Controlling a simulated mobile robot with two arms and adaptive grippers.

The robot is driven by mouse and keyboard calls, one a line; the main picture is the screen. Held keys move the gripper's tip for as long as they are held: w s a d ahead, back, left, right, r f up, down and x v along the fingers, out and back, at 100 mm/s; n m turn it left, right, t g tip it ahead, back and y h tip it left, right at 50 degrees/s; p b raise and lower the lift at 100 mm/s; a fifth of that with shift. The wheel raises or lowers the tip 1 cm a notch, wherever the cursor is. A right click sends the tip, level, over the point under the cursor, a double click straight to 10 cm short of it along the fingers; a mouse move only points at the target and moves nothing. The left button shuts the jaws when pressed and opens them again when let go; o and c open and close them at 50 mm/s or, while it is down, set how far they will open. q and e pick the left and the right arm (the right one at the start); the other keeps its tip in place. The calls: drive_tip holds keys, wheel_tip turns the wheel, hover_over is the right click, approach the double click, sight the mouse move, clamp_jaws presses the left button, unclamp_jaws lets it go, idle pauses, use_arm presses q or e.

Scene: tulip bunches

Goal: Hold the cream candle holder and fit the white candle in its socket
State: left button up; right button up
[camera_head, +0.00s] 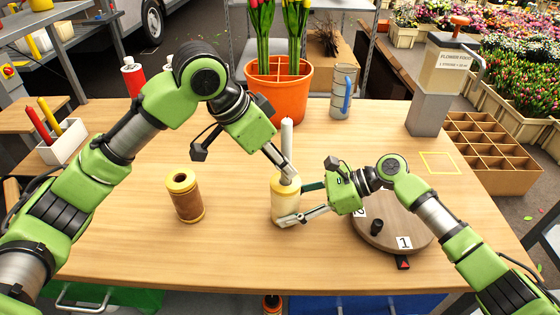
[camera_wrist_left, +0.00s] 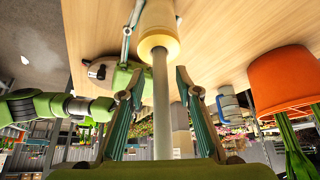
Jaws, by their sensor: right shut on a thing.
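The cream candle holder (camera_head: 283,204) stands upright near the middle of the table. My right gripper (camera_head: 291,203) is shut on its sides, with a finger on either side; this also shows in the left wrist view, around the holder (camera_wrist_left: 158,32). The white candle (camera_head: 287,136) stands upright over the holder. In the left wrist view the candle (camera_wrist_left: 161,105) meets the middle of the holder's top and appears to be in the socket; its lower end is hidden. My left gripper (camera_wrist_left: 160,72) is open, its fingers either side of the candle with gaps between.
A brown spool-like holder (camera_head: 185,197) stands to the left. A round wooden board (camera_head: 400,228) with number cards lies at the right. An orange pot of tulips (camera_head: 277,97), a glass with a blue handle (camera_head: 342,92) and a dispenser (camera_head: 432,95) stand behind. The front table is clear.

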use_arm(q)
drive_tip(key=v, duration=1.1)
drive_tip(key=shift+r, duration=0.35)
drive_tip(key=shift+s+a, duration=0.1)
drive_tip(key=shift+s, duration=0.05)
use_arm(e)
drive_tip(key=o, duration=1.1)
drive_tip(key=shift+c, duration=0.2)
